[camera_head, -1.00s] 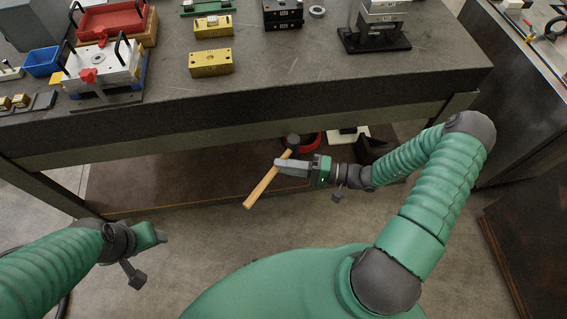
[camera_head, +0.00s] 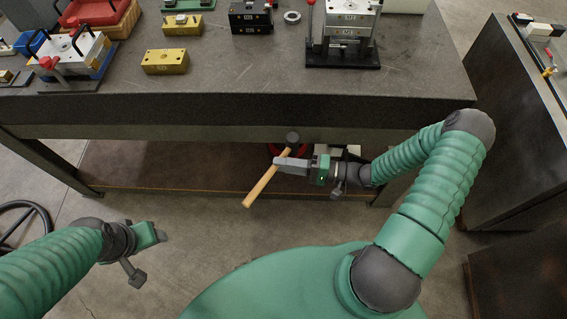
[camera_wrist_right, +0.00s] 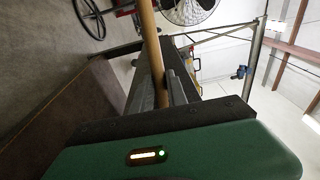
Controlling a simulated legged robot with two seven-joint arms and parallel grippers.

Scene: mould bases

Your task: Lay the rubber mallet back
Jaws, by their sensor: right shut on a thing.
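The rubber mallet has a pale wooden handle (camera_head: 262,185) and a dark head (camera_head: 292,137). In the head view it slants, head up and right, in front of the bench's front edge. My right gripper (camera_head: 280,165) is shut on the handle, below the head. In the right wrist view the handle (camera_wrist_right: 150,45) runs up between the fingers (camera_wrist_right: 162,88); the head is not seen there. My left gripper (camera_head: 158,236) is low at the left, away from the bench and the mallet; its fingers are too small to tell apart.
The dark bench top (camera_head: 240,80) has a free middle and front. Yellow blocks (camera_head: 165,61), a black block (camera_head: 250,18), a metal mould on a black base (camera_head: 343,58) and a red tray (camera_head: 97,10) stand on it. A lower shelf (camera_head: 170,165) is under it. Another bench (camera_head: 505,90) is at the right.

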